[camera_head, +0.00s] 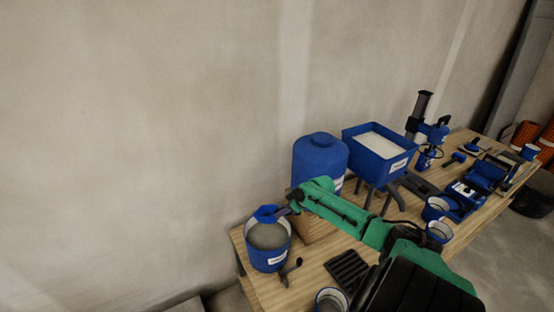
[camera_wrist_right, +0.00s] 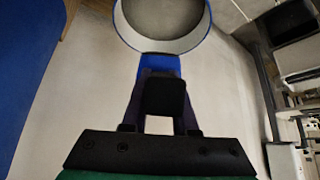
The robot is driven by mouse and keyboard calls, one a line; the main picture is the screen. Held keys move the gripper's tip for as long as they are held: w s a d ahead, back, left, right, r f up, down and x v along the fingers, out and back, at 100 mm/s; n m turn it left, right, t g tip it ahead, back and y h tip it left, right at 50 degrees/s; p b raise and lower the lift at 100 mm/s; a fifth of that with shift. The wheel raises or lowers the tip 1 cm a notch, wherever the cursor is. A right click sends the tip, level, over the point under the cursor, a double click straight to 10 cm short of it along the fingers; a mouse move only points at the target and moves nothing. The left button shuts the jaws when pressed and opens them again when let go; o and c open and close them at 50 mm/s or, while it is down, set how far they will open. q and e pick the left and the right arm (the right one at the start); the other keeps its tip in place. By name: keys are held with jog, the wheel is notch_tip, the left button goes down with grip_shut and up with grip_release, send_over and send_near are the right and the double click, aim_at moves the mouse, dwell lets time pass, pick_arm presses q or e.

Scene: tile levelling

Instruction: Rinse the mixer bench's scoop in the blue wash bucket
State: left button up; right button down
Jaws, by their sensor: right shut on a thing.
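The blue scoop (camera_head: 265,213) is at the top of a blue bucket (camera_head: 268,262) at the bench's left end. The bucket has a pale label I cannot read and holds something grey. My right gripper (camera_head: 284,211) is shut on the scoop, beside the bucket's upper rim. In the right wrist view a blue piece (camera_wrist_right: 160,65) sits between my fingers, touching or overlapping a round blue-rimmed opening with a pale inner wall. I cannot tell how deep the scoop sits. My left gripper is not in view.
A large blue container (camera_head: 320,157) and a blue tub (camera_head: 378,150) of pale material stand behind my right arm. Another bucket (camera_head: 331,302) and a dark slotted tray (camera_head: 349,270) are at the front. Tools crowd the bench's right side. The wall is close behind.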

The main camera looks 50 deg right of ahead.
aim_at(276, 210)
jog(key=b, duration=0.1)
jog(key=f+g+b, duration=0.1)
jog(key=b, duration=0.1)
jog(key=shift+w+f+g+b, duration=0.15)
jog(key=shift+w+g+b, duration=0.15)
jog(key=w+f+g+b, duration=0.1)
jog(key=b, duration=0.1)
jog(key=w+f+g+b, duration=0.1)
jog(key=b, duration=0.2)
jog(key=shift+w+a+h, duration=0.35)
jog(key=shift+h, duration=0.05)
jog(key=shift+s+f, duration=0.1)
jog(key=shift+f, duration=0.1)
pick_arm(q)
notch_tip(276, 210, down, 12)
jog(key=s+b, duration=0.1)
jog(key=b, duration=0.3)
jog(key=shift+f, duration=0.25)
pick_arm(e)
notch_tip(276, 210, down, 6)
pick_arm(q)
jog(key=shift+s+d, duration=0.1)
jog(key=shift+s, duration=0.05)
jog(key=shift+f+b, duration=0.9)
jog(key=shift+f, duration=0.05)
pick_arm(e)
notch_tip(276, 210, down, 3)
jog(key=shift+r, duration=0.1)
jog(key=shift+r, duration=0.1)
